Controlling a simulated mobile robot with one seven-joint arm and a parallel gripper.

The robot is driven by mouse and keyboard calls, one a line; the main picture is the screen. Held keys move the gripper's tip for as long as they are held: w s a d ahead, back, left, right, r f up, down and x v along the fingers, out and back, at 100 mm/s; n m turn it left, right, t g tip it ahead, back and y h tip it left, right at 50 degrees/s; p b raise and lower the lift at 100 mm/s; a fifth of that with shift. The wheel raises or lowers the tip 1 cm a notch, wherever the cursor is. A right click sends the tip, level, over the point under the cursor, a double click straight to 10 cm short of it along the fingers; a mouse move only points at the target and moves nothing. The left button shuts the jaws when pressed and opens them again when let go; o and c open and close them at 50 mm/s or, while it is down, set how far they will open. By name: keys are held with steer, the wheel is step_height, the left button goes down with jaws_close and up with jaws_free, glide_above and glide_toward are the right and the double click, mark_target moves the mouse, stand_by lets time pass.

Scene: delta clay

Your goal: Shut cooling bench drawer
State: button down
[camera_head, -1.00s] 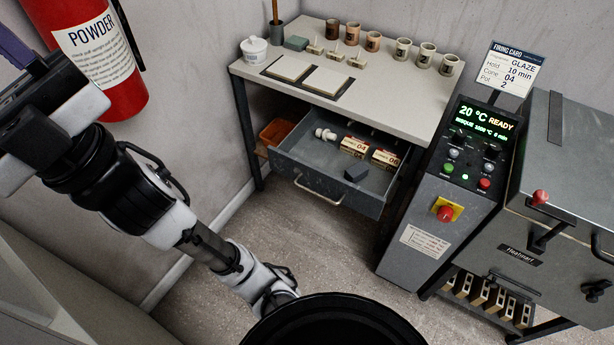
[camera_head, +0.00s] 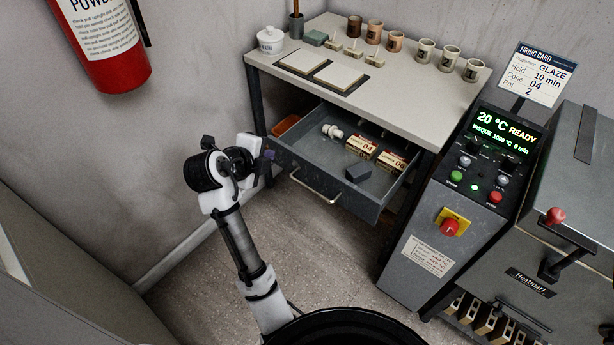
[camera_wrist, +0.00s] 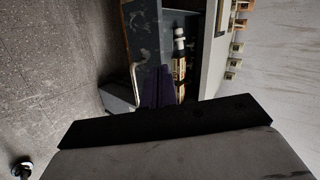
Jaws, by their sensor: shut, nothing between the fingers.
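The grey drawer (camera_head: 358,207) of the cooling bench (camera_head: 405,118) stands pulled out, with a metal bar handle (camera_head: 314,193) on its front. Inside are two labelled boxes (camera_head: 360,147), a white object (camera_head: 332,131) and a dark block (camera_head: 358,172). My gripper (camera_head: 267,157) is shut and empty, near the left end of the drawer front. In the wrist view my purple fingers (camera_wrist: 158,88) are together, and the drawer front (camera_wrist: 143,40) and handle (camera_wrist: 135,78) show close beside them. I cannot tell whether they touch the drawer.
Cups (camera_head: 425,50), tiles (camera_head: 300,61) and a white lidded jar (camera_head: 270,41) stand on the bench top. The kiln control panel (camera_head: 488,150) is close to the right of the drawer. A fire extinguisher (camera_head: 110,50) hangs at left. Floor before the drawer is clear.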

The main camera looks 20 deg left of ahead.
steer(key=s+d+f+m+g+h, duration=0.1)
steer(key=d+f+m+g+h, duration=0.1)
steer(key=d+f, duration=0.15)
steer(key=p, duration=0.2)
glide_toward(306, 174)
steer(key=shift+m, duration=0.4)
steer(key=x, duration=0.5)
steer(key=shift+w+d+f, duration=0.2)
steer(key=shift+w+f, duration=0.05)
steer(key=shift+w, duration=0.1)
